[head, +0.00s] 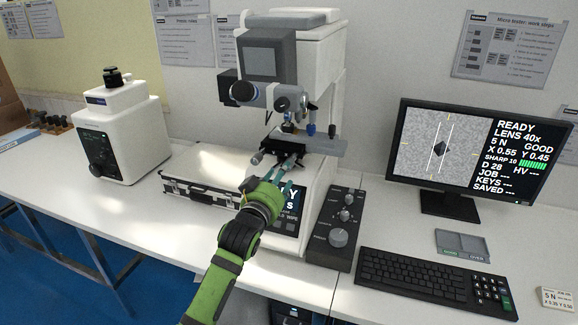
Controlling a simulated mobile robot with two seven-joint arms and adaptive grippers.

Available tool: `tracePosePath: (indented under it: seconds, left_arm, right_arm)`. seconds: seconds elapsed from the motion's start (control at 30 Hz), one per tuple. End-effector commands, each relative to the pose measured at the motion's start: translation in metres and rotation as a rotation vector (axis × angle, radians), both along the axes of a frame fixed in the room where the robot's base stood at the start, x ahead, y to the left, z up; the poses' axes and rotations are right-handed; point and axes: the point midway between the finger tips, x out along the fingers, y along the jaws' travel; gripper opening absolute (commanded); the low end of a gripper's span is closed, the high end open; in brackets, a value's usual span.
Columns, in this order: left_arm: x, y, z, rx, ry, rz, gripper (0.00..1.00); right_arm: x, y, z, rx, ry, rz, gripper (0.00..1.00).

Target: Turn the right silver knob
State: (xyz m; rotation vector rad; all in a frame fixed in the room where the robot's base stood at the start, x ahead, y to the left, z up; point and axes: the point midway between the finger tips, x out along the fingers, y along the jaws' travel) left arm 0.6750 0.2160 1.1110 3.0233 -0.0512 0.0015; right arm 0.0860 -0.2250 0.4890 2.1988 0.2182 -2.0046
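The hardness tester (318,75) stands on the bench, with a dark specimen stage under its lenses. A silver knob (257,158) sticks out at the left of the stage. A second, right silver knob (288,163) seems to lie at my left gripper's (282,173) fingertips, partly hidden by them. The gripper's green and teal fingers reach up to the stage front. Whether they touch or enclose the right knob is too small to tell. My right gripper is not in view.
A control box (325,248) with several silver dials stands right of the tester. A monitor (450,205) and keyboard (425,277) are further right. A flat case (203,195) lies at the left of the tester, and a smaller white machine (135,135) stands beyond it.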

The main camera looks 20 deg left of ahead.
Motion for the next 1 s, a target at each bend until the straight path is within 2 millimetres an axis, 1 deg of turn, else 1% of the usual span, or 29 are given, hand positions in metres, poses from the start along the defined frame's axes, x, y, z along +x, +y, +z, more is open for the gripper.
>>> tracePosePath:
  seconds: [0.3, 0.5, 0.7, 0.97, 1.0]
  left_arm:
    - [0.038, -0.002, 0.002, -0.001, 0.003, 0.0, 0.48]
    - [0.058, -0.003, 0.001, 0.0, 0.003, 0.0, 0.48]
    - [0.066, -0.003, 0.0, 0.0, 0.002, -0.001, 0.48]
    - [0.066, -0.003, -0.001, 0.0, 0.003, -0.001, 0.48]
    - [0.066, -0.003, -0.001, 0.0, 0.003, -0.001, 0.32]
  right_arm:
    - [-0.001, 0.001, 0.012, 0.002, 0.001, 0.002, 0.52]
    - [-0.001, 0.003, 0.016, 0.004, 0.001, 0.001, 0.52]
    - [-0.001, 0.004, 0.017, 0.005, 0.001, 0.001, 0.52]
    - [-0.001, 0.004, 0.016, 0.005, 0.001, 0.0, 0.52]
    - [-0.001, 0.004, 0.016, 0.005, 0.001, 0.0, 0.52]
